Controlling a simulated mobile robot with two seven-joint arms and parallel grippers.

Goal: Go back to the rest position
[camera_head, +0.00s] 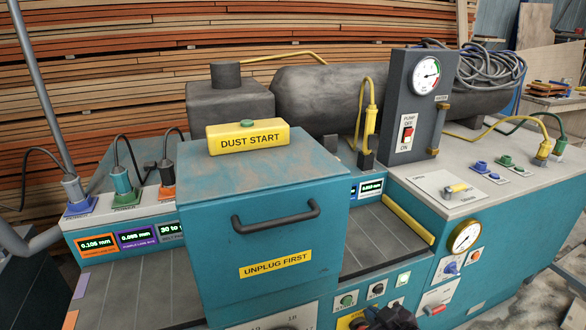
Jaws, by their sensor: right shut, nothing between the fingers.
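My right gripper (392,318) shows as a dark shape at the bottom edge, right of the middle. It is in front of the machine's lower button panel and mostly cut off by the frame. It is shut with nothing in it. My left gripper is not in view. The teal machine (215,215) fills the middle, with a dark handle (277,218) on its box front and an "UNPLUG FIRST" label (276,264) below it. A yellow "DUST START" block (248,137) lies on top of the box.
A grey panel with a pump switch (407,133) and a gauge (426,75) stands at the back right. Several plugs sit in coloured sockets at left, including a blue one (80,206). A grey tank (315,95) is behind. Stacked boards (100,60) line the back.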

